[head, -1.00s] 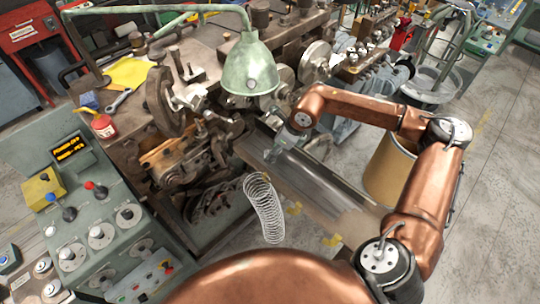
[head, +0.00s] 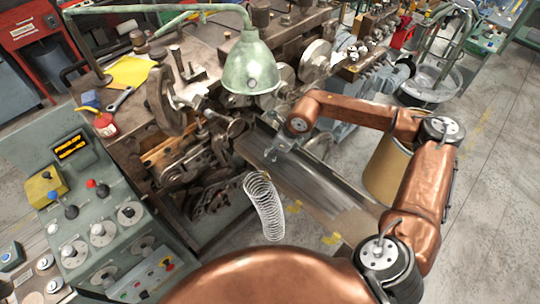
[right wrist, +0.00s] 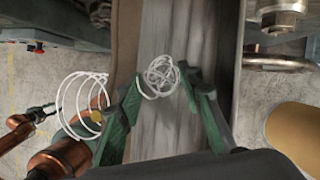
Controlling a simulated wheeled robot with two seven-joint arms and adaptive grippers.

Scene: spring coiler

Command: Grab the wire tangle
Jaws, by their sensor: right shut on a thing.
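The wire tangle (right wrist: 160,76), a small ball of pale looped wire, sits between the green fingers of my right gripper (right wrist: 160,84) in the right wrist view. The fingers touch its two sides and are shut on it. In the head view my right gripper (head: 279,152) is over the upper end of the grey metal chute (head: 315,182); the tangle is too small to make out there.
A long loose coil spring (head: 264,208) hangs at the chute's left side; it also shows in the right wrist view (right wrist: 78,104). A green lamp (head: 250,68) overhangs the machine. A control panel (head: 105,235) stands left, a tan drum (head: 388,170) right.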

